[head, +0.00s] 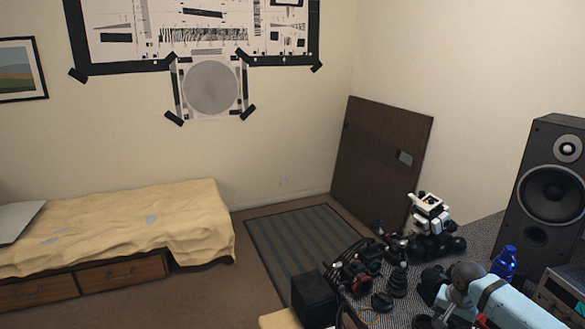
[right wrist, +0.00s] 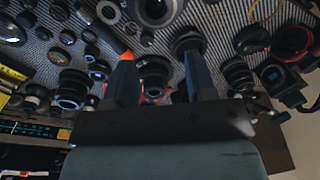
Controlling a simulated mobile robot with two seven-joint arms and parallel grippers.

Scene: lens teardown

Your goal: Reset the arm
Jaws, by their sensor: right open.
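My right arm (head: 515,303), light blue with a grey joint, reaches in from the lower right of the head view over a patterned table. In the right wrist view my right gripper (right wrist: 160,56) has its two dark fingers spread apart over the table. A dark round lens part (right wrist: 154,74) shows in the gap beyond the fingers. I cannot tell its distance from them, and nothing is visibly held. My left arm and gripper are not in the head view.
The table (head: 480,236) is crowded with dark lens parts, a white-and-black device (head: 430,212), a blue bottle (head: 505,262) and a tall speaker (head: 552,195). A bed (head: 120,225) stands left. A striped rug (head: 300,243) lies on open floor before a leaning brown panel (head: 380,150).

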